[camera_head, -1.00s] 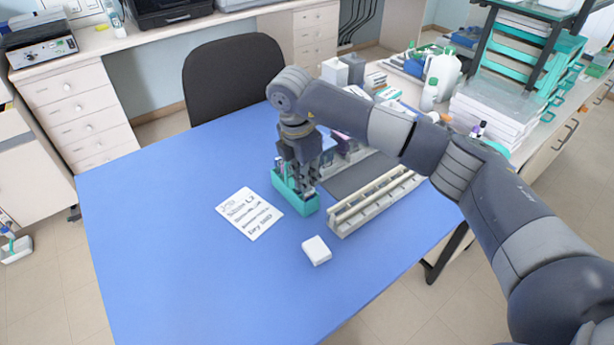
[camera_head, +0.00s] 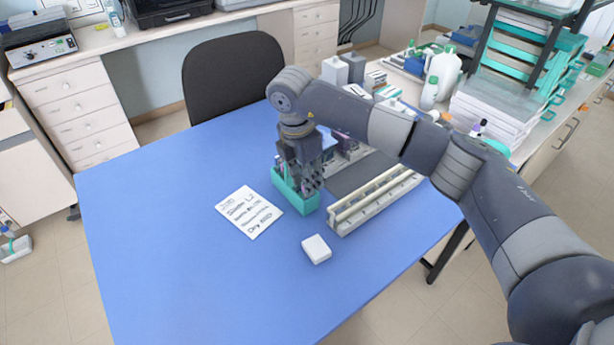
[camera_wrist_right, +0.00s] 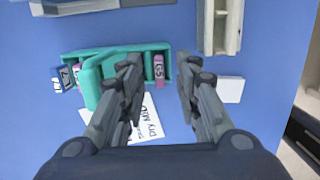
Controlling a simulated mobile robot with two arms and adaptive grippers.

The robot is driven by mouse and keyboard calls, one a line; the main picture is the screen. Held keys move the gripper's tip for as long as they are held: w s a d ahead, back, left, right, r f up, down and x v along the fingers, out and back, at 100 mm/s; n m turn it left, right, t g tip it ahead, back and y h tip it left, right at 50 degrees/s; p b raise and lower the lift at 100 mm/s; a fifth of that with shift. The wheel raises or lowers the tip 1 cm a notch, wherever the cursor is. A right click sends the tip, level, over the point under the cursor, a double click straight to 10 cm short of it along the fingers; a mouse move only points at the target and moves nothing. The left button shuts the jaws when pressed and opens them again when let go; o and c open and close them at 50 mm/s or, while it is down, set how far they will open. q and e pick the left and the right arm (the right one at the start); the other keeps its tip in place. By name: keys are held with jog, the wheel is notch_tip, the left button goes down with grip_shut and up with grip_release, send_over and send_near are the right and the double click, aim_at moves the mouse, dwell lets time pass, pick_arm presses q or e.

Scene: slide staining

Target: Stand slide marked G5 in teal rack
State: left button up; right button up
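The teal rack (camera_head: 306,209) stands on the blue table; it also shows in the right wrist view (camera_wrist_right: 92,90). The slide marked G5 (camera_wrist_right: 159,70), with a purple label end, stands in the rack near its right end in the right wrist view. My right gripper (camera_head: 308,185) is over the rack. In the right wrist view its fingers (camera_wrist_right: 160,66) are spread apart, one on each side of the G5 slide, with gaps between. A slide with a dark blue label (camera_wrist_right: 66,78) is at the rack's left end. My left gripper is out of view.
A handwritten card (camera_head: 249,212) lies left of the rack, and a white block (camera_head: 316,249) lies in front. A cream rail tray (camera_head: 375,202) and a dark grey mat (camera_head: 358,172) are to the right. The table's left half is clear.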

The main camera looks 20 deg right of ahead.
notch_tip(320, 180, up, 12)
jog(key=a, duration=0.1)
jog(key=shift+s+a, duration=0.3)
jog(key=shift+a, duration=0.05)
dwell(0.4)
